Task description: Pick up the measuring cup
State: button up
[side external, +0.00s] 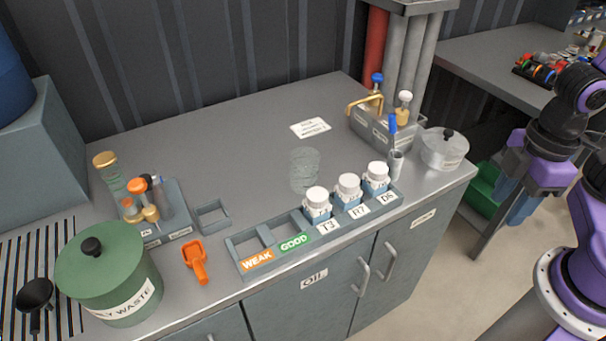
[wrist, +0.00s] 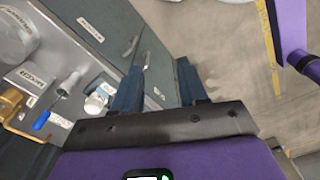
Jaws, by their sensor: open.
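An orange cup with a handle (side external: 196,261), which looks like the measuring cup, lies on the grey counter near its front edge, between the green pot and the labelled rack. It does not show in the wrist view. My gripper (side external: 515,207) hangs off the right end of the counter, pointing down, far from the orange cup. In the wrist view my gripper (wrist: 160,86) has its two blue fingers apart, with nothing between them. The counter's front and floor lie below.
A rack (side external: 238,258) with WEAK and GOOD slots holds several white-capped bottles (side external: 348,188). A green waste pot (side external: 110,268) stands left of the orange cup, with a bottle caddy behind. A grey caddy (side external: 372,132) and a lidded metal pot (side external: 444,149) stand at right. The counter's middle is mostly clear.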

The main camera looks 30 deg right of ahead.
jog(key=o, duration=1.1)
jog(key=w+a+n+t+h, duration=0.2)
jog(key=w+a+n+h, duration=0.2)
jog(key=w+a, duration=0.65)
jog(key=n+t+h, duration=0.5)
jog(key=n+h, duration=0.2)
jog(key=n, duration=0.1)
send_near(310, 154)
jog(key=shift+t+h, duration=0.3)
jog(key=x, duration=0.8)
jog(key=shift+s+f, duration=0.1)
jog(key=shift+f, duration=0.3)
